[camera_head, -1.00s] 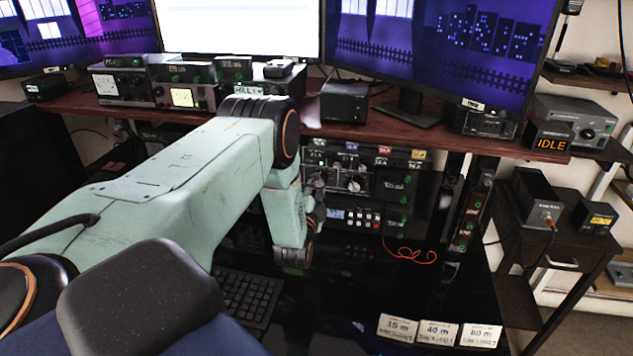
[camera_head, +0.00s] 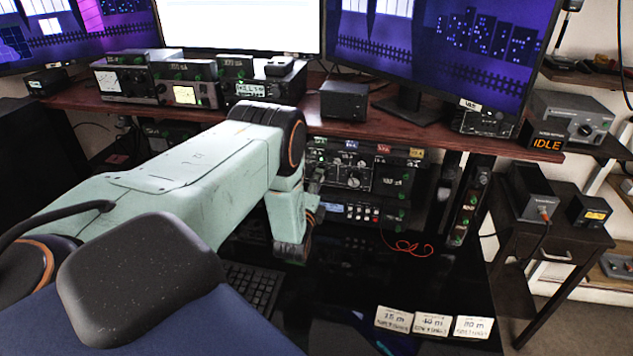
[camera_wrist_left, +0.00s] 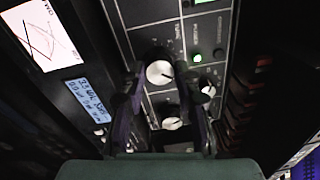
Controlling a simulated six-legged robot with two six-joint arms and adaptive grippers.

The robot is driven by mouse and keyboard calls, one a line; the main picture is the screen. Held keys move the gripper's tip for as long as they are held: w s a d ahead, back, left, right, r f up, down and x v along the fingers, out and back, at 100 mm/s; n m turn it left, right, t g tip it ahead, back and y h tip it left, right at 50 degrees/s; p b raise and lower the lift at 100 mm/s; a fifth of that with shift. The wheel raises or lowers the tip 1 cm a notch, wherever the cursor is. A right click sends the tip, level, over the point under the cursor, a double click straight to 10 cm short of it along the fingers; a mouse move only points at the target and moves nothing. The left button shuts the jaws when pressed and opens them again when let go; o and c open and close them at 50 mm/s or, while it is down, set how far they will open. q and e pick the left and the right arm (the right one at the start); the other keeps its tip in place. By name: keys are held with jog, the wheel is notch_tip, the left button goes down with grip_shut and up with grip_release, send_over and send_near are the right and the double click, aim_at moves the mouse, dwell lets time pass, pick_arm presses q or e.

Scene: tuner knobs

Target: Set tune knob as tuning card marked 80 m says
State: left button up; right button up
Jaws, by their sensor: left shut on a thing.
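The card marked 80 m (camera_head: 473,327) lies at the right end of a row of cards at the lower right in the head view; its smaller text is too small to read. The radio panel (camera_head: 350,170) stands under the desk shelf, partly hidden by my left arm. In the left wrist view, a round pale-faced knob (camera_wrist_left: 159,73) sits between the fingertips of my left gripper (camera_wrist_left: 161,80), which is shut on it. I take it as the tune knob; the lettering beside it is blurred. My right gripper is not in view.
Two other cards, 15 m (camera_head: 394,319) and 40 m (camera_head: 433,324), lie beside it. Smaller knobs (camera_wrist_left: 172,123) and a lit display (camera_wrist_left: 85,98) are close to my left gripper. A red cable (camera_head: 408,248) hangs below the panel. A keyboard (camera_head: 254,287) lies below my arm.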

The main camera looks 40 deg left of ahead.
pick_arm(q)
jog(key=shift+w+a+r, duration=0.1)
jog(key=shift+a+r, duration=0.05)
jog(key=shift+r, duration=0.1)
jog(key=o, duration=1.1)
jog(key=shift+f, duration=0.2)
jog(key=shift+o, duration=0.2)
jog(key=v, duration=1.2)
